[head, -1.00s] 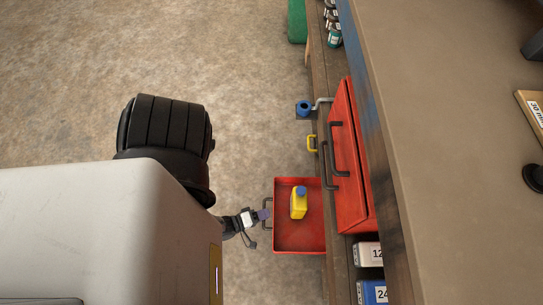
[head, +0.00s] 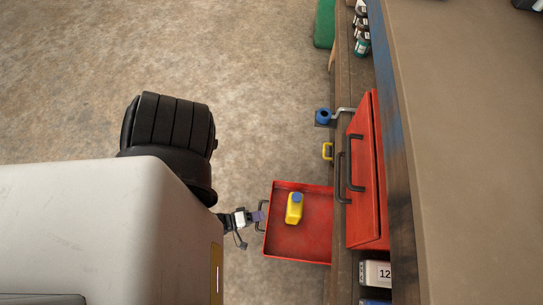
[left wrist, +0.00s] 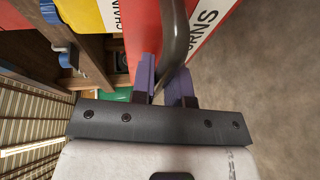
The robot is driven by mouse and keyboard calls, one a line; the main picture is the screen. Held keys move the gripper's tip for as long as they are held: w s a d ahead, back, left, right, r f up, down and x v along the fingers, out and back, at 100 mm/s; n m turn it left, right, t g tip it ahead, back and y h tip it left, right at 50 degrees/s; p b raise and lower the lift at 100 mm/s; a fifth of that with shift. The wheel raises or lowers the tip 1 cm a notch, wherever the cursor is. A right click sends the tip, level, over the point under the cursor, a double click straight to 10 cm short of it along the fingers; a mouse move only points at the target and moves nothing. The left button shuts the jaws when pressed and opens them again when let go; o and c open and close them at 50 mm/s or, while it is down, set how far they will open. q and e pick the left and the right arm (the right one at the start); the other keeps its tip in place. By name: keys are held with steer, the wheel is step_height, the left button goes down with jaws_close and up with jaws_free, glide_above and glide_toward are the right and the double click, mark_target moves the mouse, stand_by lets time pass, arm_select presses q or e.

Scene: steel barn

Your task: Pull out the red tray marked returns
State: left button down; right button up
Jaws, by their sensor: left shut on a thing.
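The red tray (head: 312,237) sticks out well to the left from the bench side in the head view. My left gripper (head: 257,216) is at the tray's dark handle (head: 261,228). In the left wrist view its purple fingers (left wrist: 164,82) are shut on the handle (left wrist: 175,38). A white label ending in "RNS" (left wrist: 200,25) shows on the red front beside the handle; the rest of the word is hidden. My right gripper is not in view.
A red cabinet (head: 364,180) with dark handles sits at the bench (head: 450,150). A blue vise-like fitting (head: 323,116) and a yellow handle (head: 327,151) jut out above the tray. The concrete floor (head: 260,60) to the left is open.

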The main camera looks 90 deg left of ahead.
arm_select(q)
steer(key=c, duration=1.1)
jaws_free()
steer(key=shift+c, duration=0.2)
steer(key=p+v, duration=0.1)
steer(key=v, duration=1.3)
